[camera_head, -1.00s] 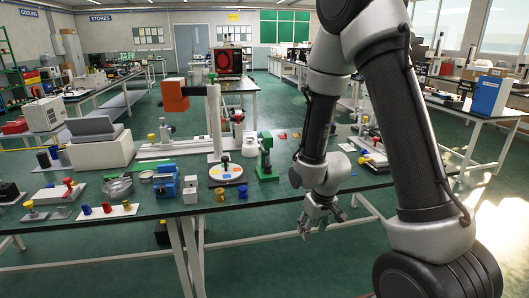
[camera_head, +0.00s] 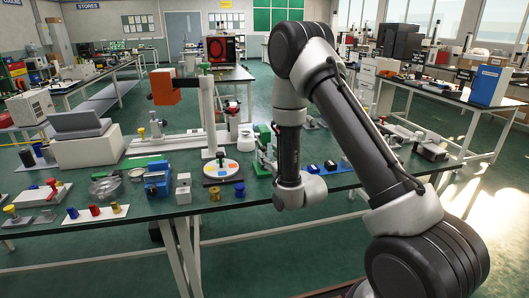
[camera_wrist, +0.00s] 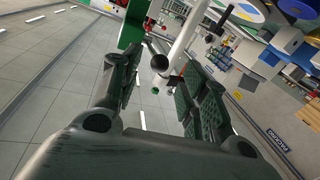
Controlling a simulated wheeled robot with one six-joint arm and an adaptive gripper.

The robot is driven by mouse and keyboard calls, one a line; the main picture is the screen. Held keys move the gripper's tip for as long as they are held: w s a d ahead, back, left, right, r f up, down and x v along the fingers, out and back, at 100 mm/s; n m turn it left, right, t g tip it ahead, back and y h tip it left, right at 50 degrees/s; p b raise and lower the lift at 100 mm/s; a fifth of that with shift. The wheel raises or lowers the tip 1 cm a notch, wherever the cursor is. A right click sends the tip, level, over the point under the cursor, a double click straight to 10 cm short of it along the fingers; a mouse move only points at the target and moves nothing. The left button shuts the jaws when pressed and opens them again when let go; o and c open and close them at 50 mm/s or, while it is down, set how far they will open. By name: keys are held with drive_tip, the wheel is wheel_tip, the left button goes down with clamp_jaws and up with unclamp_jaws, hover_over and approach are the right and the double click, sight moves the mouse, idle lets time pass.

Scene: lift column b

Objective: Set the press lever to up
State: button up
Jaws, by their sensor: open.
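The green press (camera_head: 262,133) stands on the bench, partly hidden by my wrist in the head view. In the wrist view its green body (camera_wrist: 132,24) is at the top, left of centre. A dark ball knob (camera_wrist: 160,64), apparently the end of the press lever, shows between the fingers of my gripper (camera_wrist: 157,72). The fingers are open, one on each side of the knob; I cannot tell whether they touch it. My wrist hides the lever in the head view, and its angle cannot be told.
Left of the press on the bench (camera_head: 250,213) are a round disc with coloured sectors (camera_head: 221,169), a white column stand (camera_head: 208,115), a blue vise (camera_head: 157,184) and small brass and blue cylinders. Coloured pieces lie right of my wrist. The floor in front is clear.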

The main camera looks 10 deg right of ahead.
drive_tip(key=x, duration=0.4)
drive_tip(key=shift+w, duration=0.1)
clamp_jaws()
